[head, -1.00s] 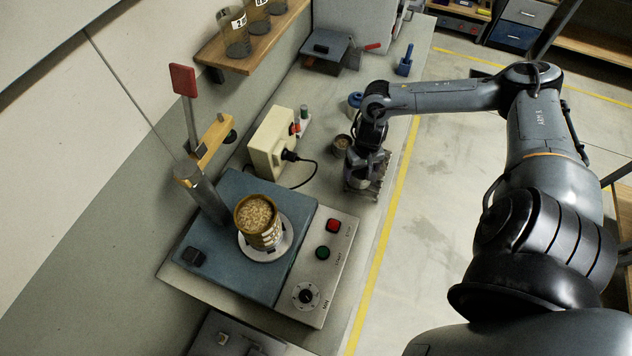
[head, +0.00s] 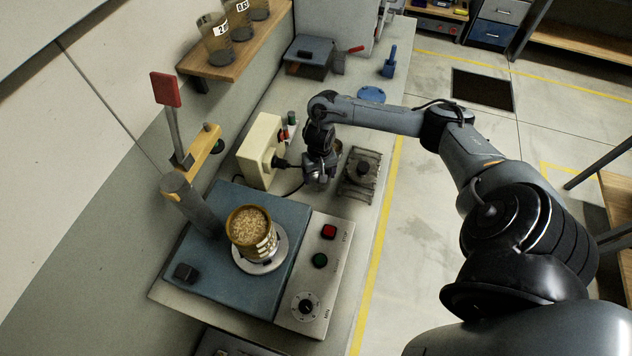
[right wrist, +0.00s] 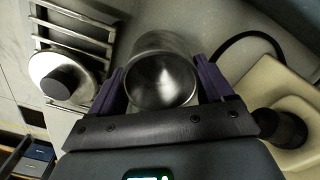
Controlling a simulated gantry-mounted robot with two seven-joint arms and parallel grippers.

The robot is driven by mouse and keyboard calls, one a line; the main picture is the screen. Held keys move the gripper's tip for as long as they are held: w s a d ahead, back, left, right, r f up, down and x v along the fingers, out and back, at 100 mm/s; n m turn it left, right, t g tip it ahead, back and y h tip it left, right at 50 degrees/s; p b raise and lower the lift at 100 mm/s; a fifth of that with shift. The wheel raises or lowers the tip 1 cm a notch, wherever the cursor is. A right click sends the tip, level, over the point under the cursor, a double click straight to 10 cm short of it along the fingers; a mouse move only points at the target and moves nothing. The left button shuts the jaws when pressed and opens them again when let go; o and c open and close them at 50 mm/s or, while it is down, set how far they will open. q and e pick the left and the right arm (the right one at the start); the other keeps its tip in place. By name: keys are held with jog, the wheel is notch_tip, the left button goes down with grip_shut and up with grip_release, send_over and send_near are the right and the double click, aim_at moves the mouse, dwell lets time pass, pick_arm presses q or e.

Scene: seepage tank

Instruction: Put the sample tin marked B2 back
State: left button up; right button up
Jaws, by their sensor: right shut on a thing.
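My right gripper (head: 320,178) is shut on a bare metal tin (right wrist: 160,80), seen between its two purple fingers in the right wrist view. No B2 mark shows on the side of the tin that I see. In the head view the gripper mostly hides it, above the bench between the cream box and a slatted metal rack (head: 352,194). The rack also shows in the right wrist view (right wrist: 75,30), apart from the held tin. A pale disc with a dark knob (right wrist: 62,82) sits on the rack. My left gripper is not in view.
The cream box (head: 258,150) with plug and cable stands close left of the gripper. A blue machine (head: 215,265) with a grain-filled yellow pot (head: 252,226) is in front. A shelf (head: 235,62) of labelled jars hangs above. A blue disc (head: 371,94) lies farther back.

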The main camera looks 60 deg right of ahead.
jog(key=shift+w+a+f, duration=0.2)
jog(key=shift+w+f, duration=0.05)
jog(key=shift+w, duration=0.2)
jog(key=shift+f+b, duration=0.35)
jog(key=shift+f, duration=1.7)
jog(key=o, duration=1.1)
jog(key=shift+f, duration=0.1)
jog(key=shift+c, duration=0.2)
